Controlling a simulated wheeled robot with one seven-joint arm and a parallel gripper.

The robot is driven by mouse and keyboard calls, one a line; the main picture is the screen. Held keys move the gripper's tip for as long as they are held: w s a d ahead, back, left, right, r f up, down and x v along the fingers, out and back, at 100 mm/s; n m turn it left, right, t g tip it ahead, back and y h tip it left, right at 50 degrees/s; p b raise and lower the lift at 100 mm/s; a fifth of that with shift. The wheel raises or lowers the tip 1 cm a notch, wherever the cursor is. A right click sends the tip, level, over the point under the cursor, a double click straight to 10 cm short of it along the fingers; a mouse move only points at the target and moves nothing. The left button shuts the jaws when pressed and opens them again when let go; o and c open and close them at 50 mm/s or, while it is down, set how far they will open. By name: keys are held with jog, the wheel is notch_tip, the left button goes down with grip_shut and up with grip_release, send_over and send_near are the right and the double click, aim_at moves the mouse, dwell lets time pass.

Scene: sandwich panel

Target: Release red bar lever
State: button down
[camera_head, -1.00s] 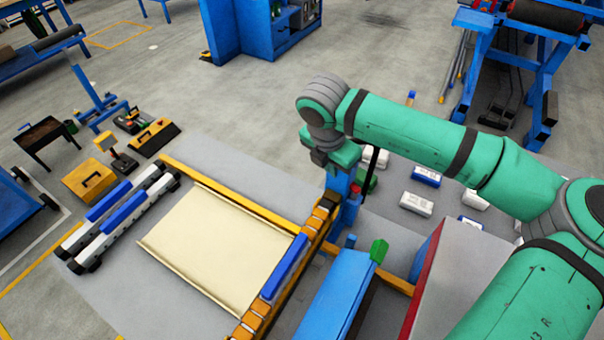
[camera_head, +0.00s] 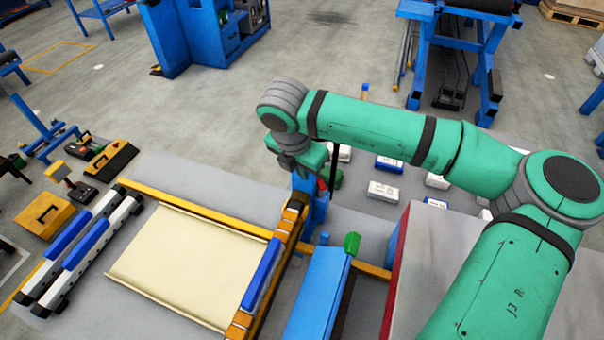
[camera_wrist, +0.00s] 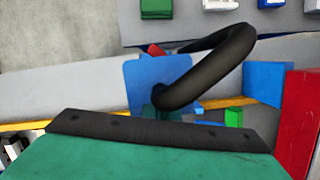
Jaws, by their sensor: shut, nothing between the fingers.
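My gripper (camera_head: 309,160) hangs at the end of the green arm, just above a blue post (camera_head: 311,205) in the head view. It is shut and holds nothing; its fingertips are hard to make out. A small red piece (camera_head: 322,185), perhaps part of the red bar lever, shows at the post beside my gripper.
A cream panel (camera_head: 190,262) lies left of the orange rail (camera_head: 283,235). A blue beam (camera_head: 320,290) and a red-sided grey block (camera_head: 425,270) stand right of it. White boxes (camera_head: 383,190) lie behind. Blue-and-white bars (camera_head: 80,250) and yellow toolboxes (camera_head: 110,160) are at left.

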jog(key=s+a+r, duration=0.2)
jog(key=a+r, duration=0.4)
jog(key=r, duration=0.3)
jog(key=shift+s+r, duration=0.35)
jog(key=shift+s, duration=0.05)
jog(key=shift+d, duration=0.1)
